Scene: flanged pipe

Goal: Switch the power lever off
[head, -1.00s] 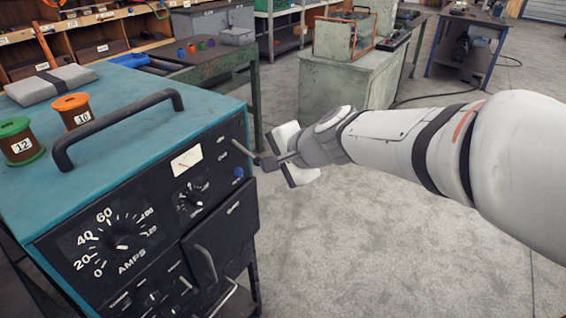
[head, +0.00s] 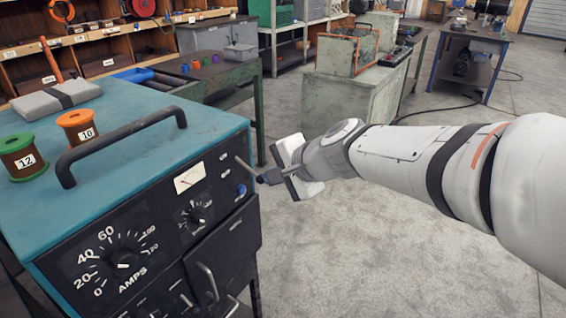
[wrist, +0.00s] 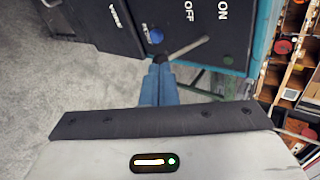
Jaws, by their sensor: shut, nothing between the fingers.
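The power lever (head: 245,167) is a thin grey rod with a dark end, at the right end of the machine's black front panel. In the wrist view the lever (wrist: 190,48) slants beside the white OFF and ON labels, its dark end on the OFF side. My gripper (head: 266,179) is shut and empty, its tips at the lever's dark end. In the wrist view the blue-grey fingers (wrist: 159,72) are together and overlap that end. I cannot tell whether they touch it.
A blue button (head: 241,190) sits just below the lever. The teal machine (head: 110,105) carries a black handle (head: 120,140) and two spools on top. A green-legged bench (head: 259,120) stands behind.

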